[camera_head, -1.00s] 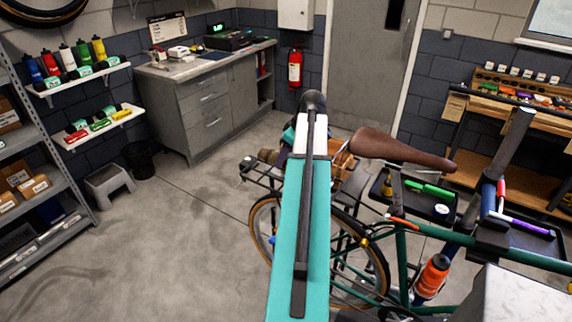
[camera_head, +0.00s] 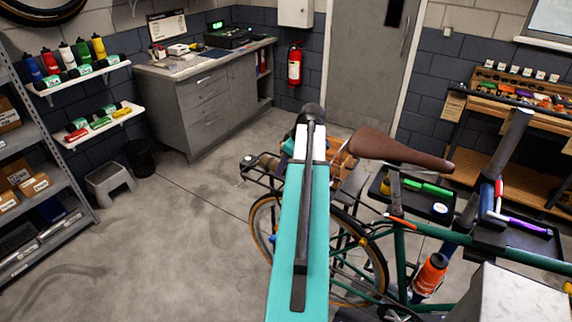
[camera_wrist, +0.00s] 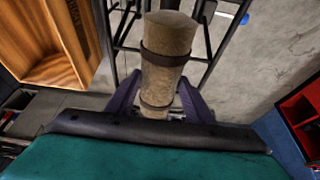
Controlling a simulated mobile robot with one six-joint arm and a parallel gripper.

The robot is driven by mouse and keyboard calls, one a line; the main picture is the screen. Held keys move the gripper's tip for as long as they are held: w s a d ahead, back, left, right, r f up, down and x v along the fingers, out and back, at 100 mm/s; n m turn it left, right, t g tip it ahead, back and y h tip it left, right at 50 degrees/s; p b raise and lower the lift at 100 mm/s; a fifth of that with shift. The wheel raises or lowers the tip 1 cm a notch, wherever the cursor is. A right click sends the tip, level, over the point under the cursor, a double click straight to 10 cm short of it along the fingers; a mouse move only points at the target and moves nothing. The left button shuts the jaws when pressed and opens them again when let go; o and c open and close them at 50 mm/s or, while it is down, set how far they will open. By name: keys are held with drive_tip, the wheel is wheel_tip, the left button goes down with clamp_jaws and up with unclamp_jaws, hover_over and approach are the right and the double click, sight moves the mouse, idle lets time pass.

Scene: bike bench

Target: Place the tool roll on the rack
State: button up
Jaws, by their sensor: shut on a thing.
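The tool roll (camera_wrist: 168,65) is a tan cylinder with dark brown straps. In the wrist view it sits between the two purple fingers of my gripper (camera_wrist: 160,82), which is shut on it. The black bars of the rack (camera_wrist: 213,48) show behind and on both sides of the roll; I cannot tell whether they touch. In the head view the rack (camera_head: 262,178) is over the bike's rear wheel.
The brown saddle (camera_head: 395,148) is close to the right of my arm. A black tool tray (camera_head: 520,238) and the work stand clamp (camera_head: 490,225) are further right. A stool (camera_head: 108,180) and a grey cabinet (camera_head: 210,105) stand left. Open floor lies left of the bike.

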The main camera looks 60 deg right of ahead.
drive_tip(key=o, duration=1.4)
drive_tip(key=shift+s+r, duration=0.1)
drive_tip(key=shift+r, duration=0.2)
drive_tip(key=b+v, duration=0.3)
drive_tip(key=v, duration=0.8)
drive_tip(key=shift+s+r+b, duration=0.2)
drive_tip(key=shift+r+b, duration=0.1)
drive_tip(key=shift+w, duration=0.15)
